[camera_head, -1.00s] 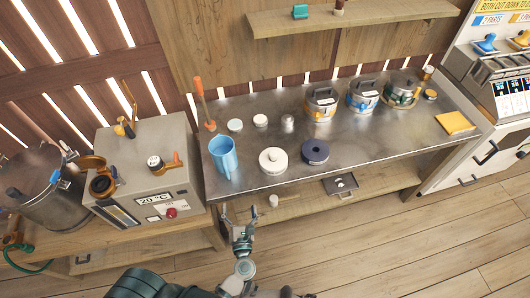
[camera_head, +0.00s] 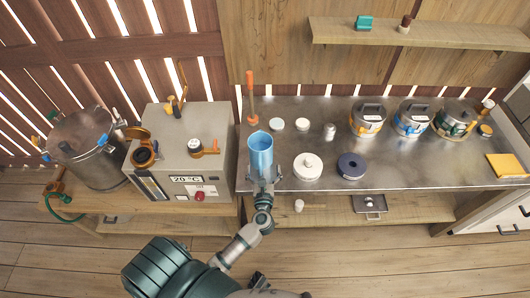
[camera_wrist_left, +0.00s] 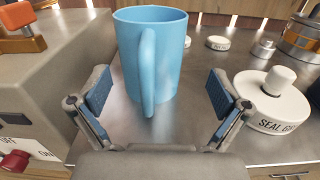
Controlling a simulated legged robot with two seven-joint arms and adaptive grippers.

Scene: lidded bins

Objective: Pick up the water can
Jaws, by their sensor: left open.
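The water can is a light blue, open-topped can with a handle (camera_head: 261,150), standing upright near the left front of the metal table. In the left wrist view the can (camera_wrist_left: 168,50) is just ahead, its handle facing me. My left gripper (camera_head: 263,183) is at the table's front edge, close in front of the can. In the wrist view its two fingers (camera_wrist_left: 157,95) are spread wide, on either side of the handle's line, with nothing between them gripped. My right gripper does not show.
A white round seal lid (camera_head: 308,166) and a dark blue disc (camera_head: 351,166) lie right of the can. A grey box with a temperature display (camera_head: 190,150) stands close on the left. An orange-handled tool (camera_head: 251,100) stands behind. Several lidded pots, including one with blue (camera_head: 411,119), stand farther right.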

